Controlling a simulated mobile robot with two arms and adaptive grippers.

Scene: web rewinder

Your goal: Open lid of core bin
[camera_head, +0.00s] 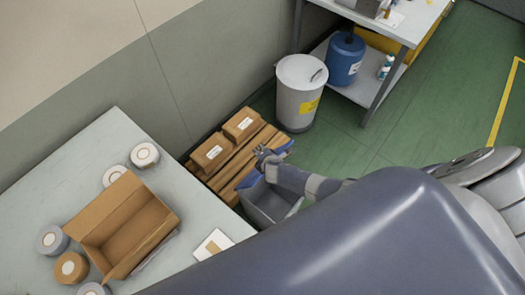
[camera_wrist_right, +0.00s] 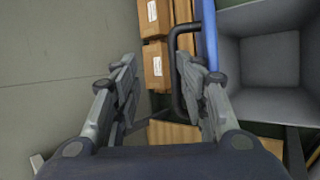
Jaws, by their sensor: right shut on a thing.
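The grey core bin (camera_head: 262,207) stands on the floor beside the table, and its hollow inside shows from above. In the right wrist view its open inside (camera_wrist_right: 268,65) is on the right. Its blue lid (camera_wrist_right: 210,35) stands up nearly edge-on at the bin's left side; blue edges of it (camera_head: 284,147) show in the head view. A black bar handle (camera_wrist_right: 174,75) sticks out from the lid. My right gripper (camera_head: 262,153) is at the lid, with the handle between its fingers (camera_wrist_right: 165,85), close to the right one. My left gripper is out of view.
Cardboard boxes (camera_head: 212,150) lie on brown boards against the wall behind the bin. A round grey bin (camera_head: 299,101) with a closed lid and a blue drum (camera_head: 345,58) stand farther back. A table (camera_head: 110,135) with an open carton (camera_head: 130,228) and rolls is left. Green floor is free at right.

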